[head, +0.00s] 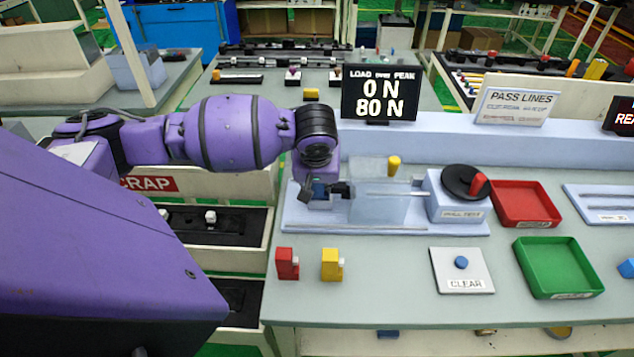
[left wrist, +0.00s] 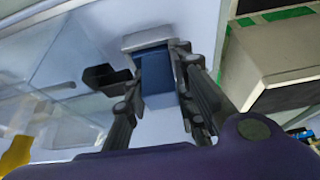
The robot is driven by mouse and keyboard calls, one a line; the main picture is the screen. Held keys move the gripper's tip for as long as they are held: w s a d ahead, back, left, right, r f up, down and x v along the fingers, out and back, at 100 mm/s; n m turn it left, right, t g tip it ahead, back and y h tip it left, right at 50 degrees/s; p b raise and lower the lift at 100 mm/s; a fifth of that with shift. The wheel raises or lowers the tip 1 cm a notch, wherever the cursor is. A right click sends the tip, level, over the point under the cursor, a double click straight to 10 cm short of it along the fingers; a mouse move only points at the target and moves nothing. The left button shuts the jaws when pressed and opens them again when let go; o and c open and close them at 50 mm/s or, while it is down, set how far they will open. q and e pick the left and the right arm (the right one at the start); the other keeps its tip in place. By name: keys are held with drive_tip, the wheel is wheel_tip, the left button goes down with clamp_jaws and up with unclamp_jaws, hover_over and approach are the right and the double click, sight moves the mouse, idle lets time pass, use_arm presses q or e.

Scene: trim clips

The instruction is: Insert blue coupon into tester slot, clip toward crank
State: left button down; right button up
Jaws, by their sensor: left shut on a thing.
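The blue coupon (head: 319,188) is small and partly hidden at the left end of the tester (head: 300,224). My left gripper (head: 322,192) is shut on it, low over the tester's left end. In the left wrist view the blue coupon (left wrist: 157,75) lies between the two fingers of my left gripper (left wrist: 160,60). A light grey block (left wrist: 147,40) is at the coupon's far end; I cannot tell whether they touch. The clip and its facing cannot be made out. The black crank (head: 463,181) with a red knob is at the tester's right end. My right gripper is not in view.
A clear guard (head: 380,207) stands just right of my left gripper. A display (head: 380,93) behind reads 0 N and 80 N. Red (head: 287,263) and yellow (head: 331,265) coupons stand in front. A CLEAR button (head: 461,263), red tray (head: 525,203) and green tray (head: 557,267) are at right.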

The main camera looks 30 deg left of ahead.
use_arm(q)
drive_tip(key=shift+s+d+f, duration=0.2)
drive_tip(key=shift+s+f, duration=0.25)
drive_tip(key=shift+f, duration=0.35)
drive_tip(key=c, duration=1.4)
unclamp_jaws()
drive_tip(key=shift+c, duration=0.2)
drive_tip(key=shift+o, duration=0.3)
drive_tip(key=shift+w+f, duration=0.1)
drive_tip(key=shift+w, duration=0.1)
drive_tip(key=shift+r, duration=0.2)
drive_tip(key=shift+w+a+r, duration=0.1)
drive_tip(key=shift+r, duration=0.05)
drive_tip(key=shift+r, duration=0.25)
drive_tip(key=v, duration=1.1)
drive_tip(key=shift+r, duration=0.3)
